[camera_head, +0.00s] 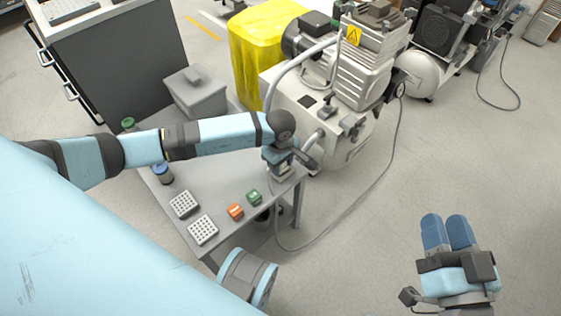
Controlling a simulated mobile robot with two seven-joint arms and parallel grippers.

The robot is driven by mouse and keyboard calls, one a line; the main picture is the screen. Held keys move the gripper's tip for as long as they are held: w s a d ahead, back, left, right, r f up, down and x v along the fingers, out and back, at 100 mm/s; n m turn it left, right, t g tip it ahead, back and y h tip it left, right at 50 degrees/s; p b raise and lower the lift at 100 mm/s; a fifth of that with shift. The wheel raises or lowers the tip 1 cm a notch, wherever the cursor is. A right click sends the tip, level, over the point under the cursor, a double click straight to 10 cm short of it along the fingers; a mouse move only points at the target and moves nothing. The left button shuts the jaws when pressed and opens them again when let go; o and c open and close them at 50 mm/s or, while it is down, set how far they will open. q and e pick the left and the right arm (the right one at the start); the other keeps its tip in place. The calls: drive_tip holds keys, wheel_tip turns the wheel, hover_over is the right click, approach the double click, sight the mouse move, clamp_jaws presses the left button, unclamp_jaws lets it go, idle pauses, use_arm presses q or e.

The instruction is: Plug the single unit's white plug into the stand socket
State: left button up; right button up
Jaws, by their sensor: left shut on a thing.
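My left gripper (282,172) points down at the right corner of the grey table and is shut. What is between its fingers is too small and covered to see clearly; the cable fits it being the white plug. The single unit, a pale compressor (358,75), stands behind the table. Its grey cable (388,170) drops to the floor, loops forward and rises at the table's right edge below my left gripper. I cannot make out the stand socket. My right gripper (447,230) is at the lower right over open floor, its blue fingers side by side, empty.
A yellow-covered thing (258,50) and another compressor (436,45) stand behind. Right floor is mostly clear.

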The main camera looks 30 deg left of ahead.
use_arm(q)
drive_tip(key=shift+f, duration=0.15)
idle(0.3)
drive_tip(key=o, duration=1.5)
drive_tip(key=shift+r+p, duration=2.35)
drive_tip(key=shift+r, duration=1.15)
